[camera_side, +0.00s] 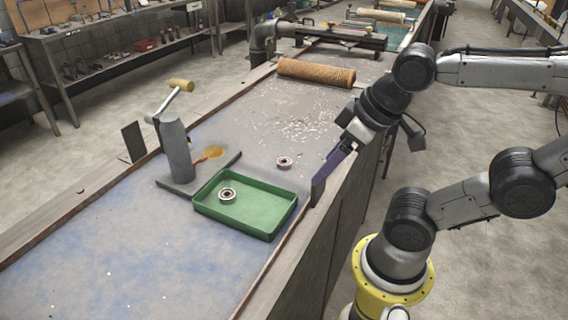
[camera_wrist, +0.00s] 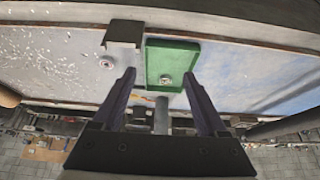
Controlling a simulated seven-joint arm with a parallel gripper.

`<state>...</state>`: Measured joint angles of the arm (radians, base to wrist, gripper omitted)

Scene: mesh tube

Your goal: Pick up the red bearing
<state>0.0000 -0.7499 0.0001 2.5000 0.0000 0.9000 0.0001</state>
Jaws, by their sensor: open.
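A second, pale metallic bearing (camera_side: 227,194) lies inside the tray and also shows in the wrist view (camera_wrist: 165,79).
The green tray (camera_side: 262,219) has low walls. A grey post (camera_side: 176,150) with a tan-ended handle stands behind it. A brown roll (camera_side: 316,73) lies at the back. The bench around the red bearing is clear.

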